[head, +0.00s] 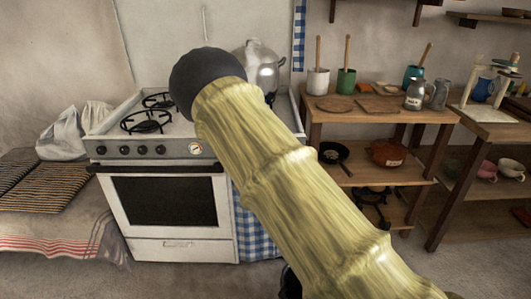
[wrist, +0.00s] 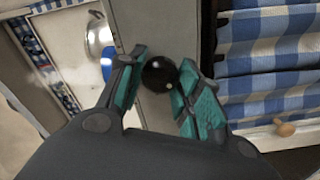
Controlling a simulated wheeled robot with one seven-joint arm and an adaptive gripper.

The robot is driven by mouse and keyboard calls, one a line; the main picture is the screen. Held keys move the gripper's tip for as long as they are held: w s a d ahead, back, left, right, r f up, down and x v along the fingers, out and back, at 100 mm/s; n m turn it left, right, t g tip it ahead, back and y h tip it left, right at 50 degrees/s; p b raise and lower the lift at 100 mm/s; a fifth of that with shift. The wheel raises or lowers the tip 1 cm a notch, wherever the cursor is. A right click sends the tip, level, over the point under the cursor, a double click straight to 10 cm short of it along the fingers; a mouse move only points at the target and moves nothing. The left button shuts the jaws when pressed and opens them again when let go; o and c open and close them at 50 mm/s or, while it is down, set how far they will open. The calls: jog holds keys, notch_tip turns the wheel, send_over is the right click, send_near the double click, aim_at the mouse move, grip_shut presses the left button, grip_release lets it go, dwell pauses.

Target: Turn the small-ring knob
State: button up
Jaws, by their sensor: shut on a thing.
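The white stove (head: 163,246) stands at the centre left in the head view. Several black knobs (head: 143,150) sit in a row on its front panel, left of a round dial (head: 194,149). My arm covers the right part of the panel. In the wrist view, the teal-padded fingers of my gripper (wrist: 160,77) are closed around a round black knob (wrist: 158,72) on a grey panel. The fingertips flank it on both sides. Any marking on this knob is hidden or too small to read. My gripper is hidden in the head view.
Dark burner grates (head: 146,121) and a metal kettle (head: 264,70) are on the stove top. A blue checked cloth (wrist: 270,45) hangs close to my gripper's right in the wrist view. A wooden shelf table (head: 330,120) stands right; a cloth-covered surface (head: 55,225) lies left.

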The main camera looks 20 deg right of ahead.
jog(key=o, duration=1)
jog(key=shift+a, duration=0.1)
jog(key=shift+o, duration=0.2)
jog(key=v, duration=0.7)
jog(key=shift+s, duration=0.25)
